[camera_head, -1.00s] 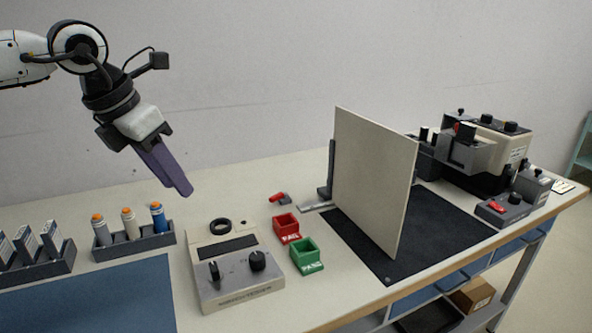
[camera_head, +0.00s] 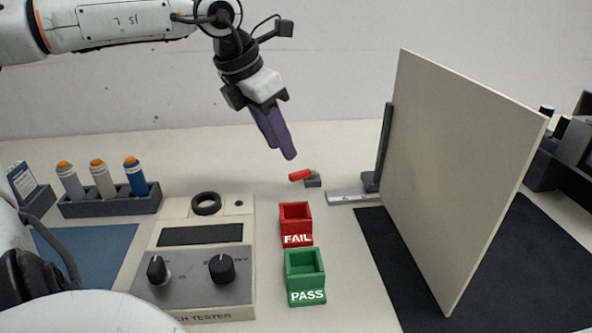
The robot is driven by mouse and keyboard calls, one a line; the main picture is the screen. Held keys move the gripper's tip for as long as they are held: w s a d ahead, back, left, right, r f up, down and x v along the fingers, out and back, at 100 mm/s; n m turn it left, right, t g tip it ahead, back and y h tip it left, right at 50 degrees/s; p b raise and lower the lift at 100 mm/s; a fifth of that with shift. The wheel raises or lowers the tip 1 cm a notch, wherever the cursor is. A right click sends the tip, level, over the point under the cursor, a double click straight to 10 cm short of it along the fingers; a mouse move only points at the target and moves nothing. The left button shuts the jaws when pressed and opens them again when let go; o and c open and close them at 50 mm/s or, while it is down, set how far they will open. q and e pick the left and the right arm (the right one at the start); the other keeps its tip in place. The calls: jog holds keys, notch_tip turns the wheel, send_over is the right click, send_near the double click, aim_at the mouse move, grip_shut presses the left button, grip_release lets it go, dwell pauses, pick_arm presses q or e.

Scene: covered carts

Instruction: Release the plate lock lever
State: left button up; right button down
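The lever (camera_head: 301,175) has a red handle on a small grey base. It lies on the bench top left of the upright beige plate (camera_head: 450,170). The plate stands in a dark grey holder (camera_head: 384,150) with a flat metal strip (camera_head: 350,197) at its foot. My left gripper (camera_head: 286,155) points down, just above and slightly left of the red handle in the picture, apart from it. Its purple fingers overlap in this view, so I cannot tell whether they are open. Nothing shows held in them. My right gripper is not in view.
A red FAIL bin (camera_head: 296,239) and a green PASS bin (camera_head: 306,294) stand in front of the lever. A tester box (camera_head: 200,270) stands left of them, with a rack (camera_head: 108,206) behind. A black mat (camera_head: 385,255) lies under the plate. Bench behind the lever is clear.

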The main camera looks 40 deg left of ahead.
aim_at(296, 175)
pick_arm(q)
jog(key=x, duration=0.8)
jog(key=shift+f, duration=0.1)
